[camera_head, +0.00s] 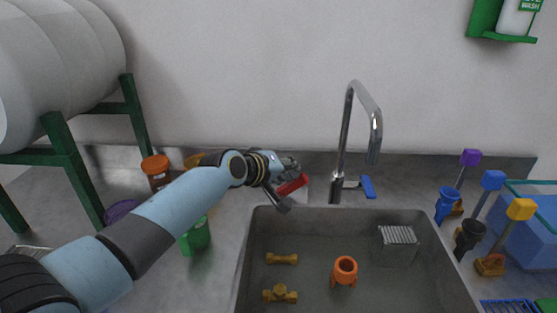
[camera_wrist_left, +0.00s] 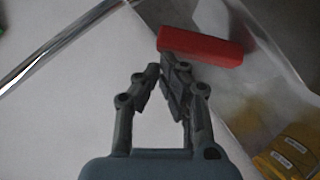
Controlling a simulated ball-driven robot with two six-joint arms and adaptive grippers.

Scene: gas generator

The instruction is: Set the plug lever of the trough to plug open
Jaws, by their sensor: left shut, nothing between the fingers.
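The trough is the grey sink (camera_head: 322,220) set in the counter. A red lever (camera_head: 292,184) stands at its back left rim. It shows as a red bar in the left wrist view (camera_wrist_left: 200,45), running nearly level across the picture. My left gripper (camera_wrist_left: 166,72) is shut and empty, with its fingertips just below the red bar's left part. I cannot tell whether they touch it. In the head view my left wrist and gripper (camera_head: 289,164) partly cover the lever's surroundings. My right gripper is not in view.
A chrome faucet (camera_head: 348,130) with a blue handle (camera_head: 367,187) stands right of the lever. Yellow fittings (camera_head: 281,259), an orange part (camera_head: 344,270) and a grey ribbed block (camera_head: 397,246) lie in the sink. Coloured-handled valves (camera_head: 490,181) stand at the right.

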